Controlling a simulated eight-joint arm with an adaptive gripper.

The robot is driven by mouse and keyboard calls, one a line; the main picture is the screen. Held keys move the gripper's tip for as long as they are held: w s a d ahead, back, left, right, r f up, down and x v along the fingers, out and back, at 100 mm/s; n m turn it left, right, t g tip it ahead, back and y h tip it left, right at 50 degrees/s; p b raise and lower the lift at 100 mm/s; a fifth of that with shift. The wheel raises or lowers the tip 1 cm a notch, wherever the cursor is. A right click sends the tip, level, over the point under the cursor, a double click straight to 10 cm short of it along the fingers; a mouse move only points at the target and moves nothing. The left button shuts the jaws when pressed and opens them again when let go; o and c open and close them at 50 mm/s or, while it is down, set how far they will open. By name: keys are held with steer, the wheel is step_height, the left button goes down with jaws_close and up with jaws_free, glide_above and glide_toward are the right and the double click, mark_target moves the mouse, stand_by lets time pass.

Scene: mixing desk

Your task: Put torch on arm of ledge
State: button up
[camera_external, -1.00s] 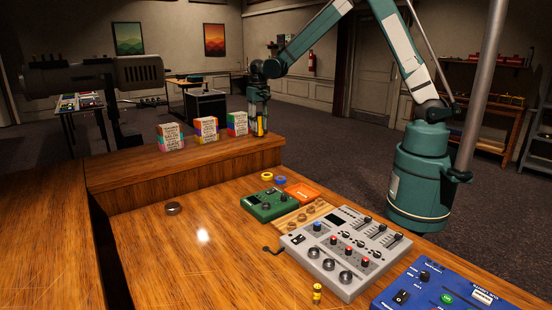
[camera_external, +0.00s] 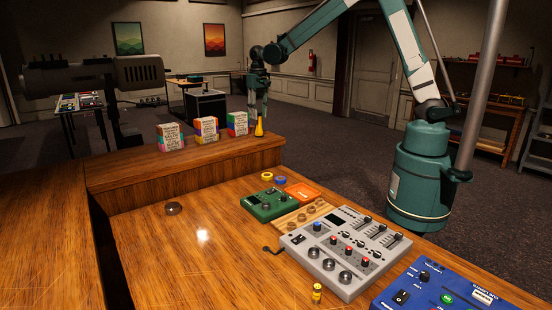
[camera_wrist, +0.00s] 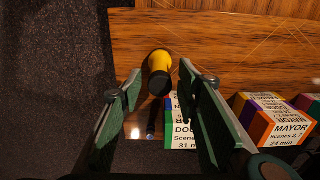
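The yellow torch (camera_external: 259,129) stands upright on the right end of the raised wooden ledge (camera_external: 195,174), beside the rightmost script block. In the wrist view the torch (camera_wrist: 159,65) shows yellow with a dark end, standing on the wood (camera_wrist: 235,45). My gripper (camera_external: 258,112) is just above the torch in the external view. In the wrist view my gripper (camera_wrist: 161,70) is open, with its fingers on either side of the torch and visible gaps between them. The gripper holds nothing.
Coloured script blocks (camera_external: 206,130) stand in a row along the ledge, left of the torch; the nearest (camera_external: 238,124) is close to my gripper. A grey mixer (camera_external: 345,250), green box (camera_external: 269,205) and blue unit (camera_external: 440,290) lie on the lower desk.

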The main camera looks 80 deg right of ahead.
steer(key=shift+r, duration=2.85)
steer(key=shift+r, duration=0.1)
steer(key=shift+s+a+r, duration=0.15)
steer(key=shift+a, duration=0.05)
steer(key=s+a+r+n+t, duration=0.2)
steer(key=s+a+r, duration=0.4)
steer(key=s, duration=0.2)
steer(key=s+a+r+n+t, duration=0.1)
steer(key=s+a+r+n, duration=0.1)
steer(key=s+a+r, duration=0.45)
steer(key=s+a+f+n+t, duration=0.2)
steer(key=s+a, duration=0.2)
steer(key=s, duration=0.7)
steer(key=s+a+f+n+t, duration=0.2)
steer(key=s+a, duration=0.3)
steer(key=s, duration=0.6)
steer(key=shift+s+a+f+n, duration=0.15)
steer(key=shift+n, duration=0.35)
